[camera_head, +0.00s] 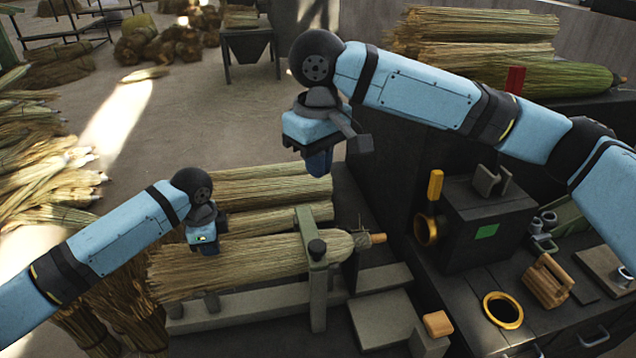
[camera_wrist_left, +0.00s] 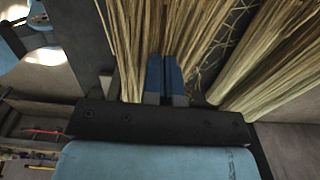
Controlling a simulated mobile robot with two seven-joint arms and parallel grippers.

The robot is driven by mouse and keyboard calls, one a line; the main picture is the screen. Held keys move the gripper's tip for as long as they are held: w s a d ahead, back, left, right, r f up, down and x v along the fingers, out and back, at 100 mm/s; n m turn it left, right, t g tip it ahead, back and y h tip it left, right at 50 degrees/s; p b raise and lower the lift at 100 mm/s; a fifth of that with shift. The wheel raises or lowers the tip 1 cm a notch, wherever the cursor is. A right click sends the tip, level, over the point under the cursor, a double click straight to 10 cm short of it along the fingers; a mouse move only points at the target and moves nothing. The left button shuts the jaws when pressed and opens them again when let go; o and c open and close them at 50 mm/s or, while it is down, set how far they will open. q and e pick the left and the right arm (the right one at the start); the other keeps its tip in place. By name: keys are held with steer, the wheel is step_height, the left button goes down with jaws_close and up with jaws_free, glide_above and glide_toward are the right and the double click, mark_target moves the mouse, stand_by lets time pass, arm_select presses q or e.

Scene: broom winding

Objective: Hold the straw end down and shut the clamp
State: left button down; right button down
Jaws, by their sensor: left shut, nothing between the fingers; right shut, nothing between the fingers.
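A straw bundle (camera_head: 245,265) lies across the bench, its narrow end pointing right. My left gripper (camera_head: 208,250) is shut and empty, fingers down at the bundle's top left of the clamp. In the left wrist view its blue fingers (camera_wrist_left: 165,78) are together over straw (camera_wrist_left: 124,45); contact is unclear. My right gripper (camera_head: 319,168) is shut and empty, above and behind the clamp, pointing down.
More straw bundles (camera_head: 265,187) lie behind. A dark box (camera_head: 487,225) with a brass ring (camera_head: 426,231) stands to the right. A brass-rimmed hole (camera_head: 502,310) and a wooden block (camera_head: 547,283) are on the right bench. Loose straw (camera_head: 45,165) is piled at left.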

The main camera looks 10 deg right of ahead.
arm_select(q)
steer(key=shift+s+f, duration=0.2)
steer(key=shift+f, duration=0.2)
arm_select(e)
steer(key=shift+r, duration=0.3)
arm_select(q)
steer(key=shift+r, duration=0.1)
arm_select(e)
steer(key=shift+r, duration=0.1)
